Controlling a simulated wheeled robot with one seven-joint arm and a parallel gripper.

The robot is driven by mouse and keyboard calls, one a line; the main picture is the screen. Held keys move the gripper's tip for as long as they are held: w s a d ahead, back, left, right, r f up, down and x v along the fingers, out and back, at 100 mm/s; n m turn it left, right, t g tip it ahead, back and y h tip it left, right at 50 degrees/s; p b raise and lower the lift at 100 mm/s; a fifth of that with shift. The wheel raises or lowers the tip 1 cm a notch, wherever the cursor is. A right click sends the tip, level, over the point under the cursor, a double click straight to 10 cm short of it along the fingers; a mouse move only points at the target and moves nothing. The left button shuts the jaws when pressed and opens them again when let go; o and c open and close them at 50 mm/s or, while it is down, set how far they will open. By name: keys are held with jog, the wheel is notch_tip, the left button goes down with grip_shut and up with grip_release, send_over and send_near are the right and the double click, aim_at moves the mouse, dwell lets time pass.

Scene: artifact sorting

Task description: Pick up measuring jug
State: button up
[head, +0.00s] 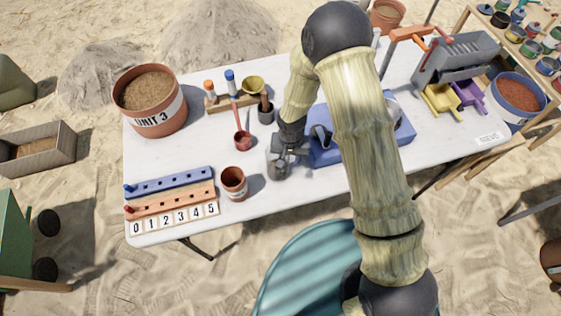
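A small grey vessel (277,168), which looks like the measuring jug, stands on the white table near its front edge, left of the blue device. My gripper (290,150) is right at its top right side and overlaps it in this view. The fingers are small and dark against the jug, so I cannot tell whether they touch it or how far apart they are. The jug's handle and markings cannot be made out.
A terracotta cup (233,183) stands close left of the jug. A red ladle-like tool (243,139) and a dark cup (266,113) are behind. A blue device (325,150) is close right. Peg rails (170,192) and a large UNIT 3 pot (150,102) stand farther left.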

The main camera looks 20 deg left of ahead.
grip_shut()
jog(key=shift+r, duration=0.1)
notch_tip(320, 180, up, 10)
jog(key=shift+f+b, duration=0.1)
jog(key=shift+b, duration=0.65)
dwell(0.5)
